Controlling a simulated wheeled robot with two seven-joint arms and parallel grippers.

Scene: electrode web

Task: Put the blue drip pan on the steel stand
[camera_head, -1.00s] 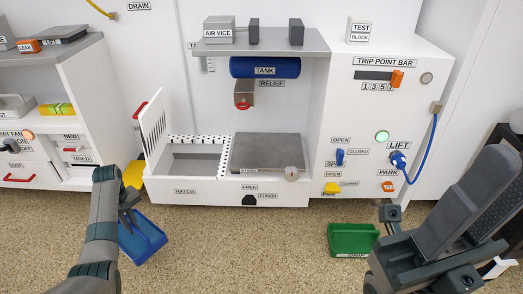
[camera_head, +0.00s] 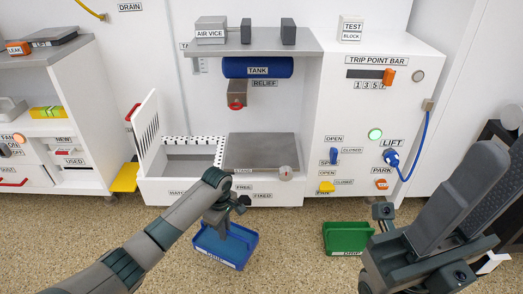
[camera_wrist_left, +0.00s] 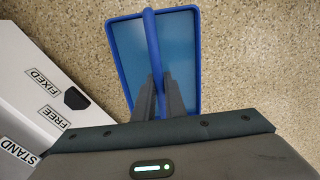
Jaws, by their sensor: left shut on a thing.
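The blue drip pan (camera_head: 226,249) hangs from my left gripper (camera_head: 218,222) in front of the white cabinet, out over the floor. In the left wrist view the pan (camera_wrist_left: 184,60) has a raised rim and a bar across its middle, and my left gripper (camera_wrist_left: 160,90) is shut on that bar. The steel stand (camera_head: 262,151) is a flat grey plate on the cabinet's low deck, behind and right of the pan, and its top is bare. My right gripper (camera_head: 384,211) is at the lower right; its fingers cannot be made out clearly.
A green bin (camera_head: 347,238) sits on the floor right of the pan. The blue tank (camera_head: 257,67) and relief block (camera_head: 240,93) hang above the stand, under a grey shelf. An open slotted lid (camera_head: 148,136) stands left of the stand. A round knob (camera_head: 285,172) is at its front right.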

